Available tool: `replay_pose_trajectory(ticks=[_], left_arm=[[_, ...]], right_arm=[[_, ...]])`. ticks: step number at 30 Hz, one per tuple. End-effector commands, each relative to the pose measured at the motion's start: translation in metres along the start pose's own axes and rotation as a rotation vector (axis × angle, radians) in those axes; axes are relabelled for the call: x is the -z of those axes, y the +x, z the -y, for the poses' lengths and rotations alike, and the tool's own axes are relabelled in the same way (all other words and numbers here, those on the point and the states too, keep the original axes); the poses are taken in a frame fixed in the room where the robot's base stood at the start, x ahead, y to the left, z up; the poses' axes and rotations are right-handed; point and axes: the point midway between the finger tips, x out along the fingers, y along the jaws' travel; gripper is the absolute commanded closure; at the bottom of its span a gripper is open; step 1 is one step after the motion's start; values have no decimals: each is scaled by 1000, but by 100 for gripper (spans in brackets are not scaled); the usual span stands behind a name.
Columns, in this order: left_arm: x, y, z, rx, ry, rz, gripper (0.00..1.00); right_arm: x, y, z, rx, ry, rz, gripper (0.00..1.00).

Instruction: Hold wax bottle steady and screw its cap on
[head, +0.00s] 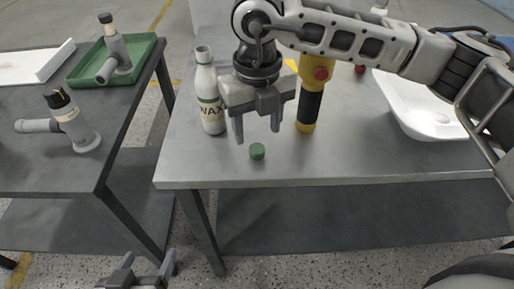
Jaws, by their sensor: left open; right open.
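The wax bottle (207,92) is white with green bands and a "WAX" label. It stands upright and uncapped near the left end of the metal table. A small green cap (257,151) lies on the table near the front edge, apart from the bottle. My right gripper (257,138) points down with open, empty fingers, just above and behind the cap, to the right of the bottle. My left gripper (143,268) is low at the bottom edge, in front of the tables, open and empty; its arm is mostly out of frame.
A yellow and black tool (311,95) stands right of my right gripper. A white basin (425,108) sits at the table's right. The left table holds a green tray (84,72) and grey bottle-like tools (76,122). A gap separates the two tables.

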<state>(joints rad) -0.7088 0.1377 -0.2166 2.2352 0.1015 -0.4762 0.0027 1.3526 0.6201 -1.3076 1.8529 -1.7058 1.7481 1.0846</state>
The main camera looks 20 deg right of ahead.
Motion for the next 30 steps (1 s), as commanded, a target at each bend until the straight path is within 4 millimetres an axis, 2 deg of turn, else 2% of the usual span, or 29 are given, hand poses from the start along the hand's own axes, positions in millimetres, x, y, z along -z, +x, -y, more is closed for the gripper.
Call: replay_pose_trajectory(ticks=[2, 9, 12, 23, 24, 29, 30], left_arm=[[1, 0, 0, 0, 0, -1, 29], [2, -1, 0, -1, -1, -1, 29], [2, -1, 0, -1, -2, 0, 29], [1, -1, 0, 0, -2, 1, 29], [1, -1, 0, 0, -2, 1, 29], [1, -1, 0, 0, -1, 1, 29], [1, -1, 0, 0, -1, 2, 29]], right_arm=[[0, 4, 0, 1, 1, -2, 46], [-2, 39, 0, 0, 1, -4, 46], [-2, 49, 0, 0, 0, -2, 46], [-2, 52, 0, -1, 0, 0, 46], [-2, 52, 0, -1, 0, 0, 49], [-2, 52, 0, -1, 0, 0, 93], [-2, 52, 0, -1, 0, 0, 93]])
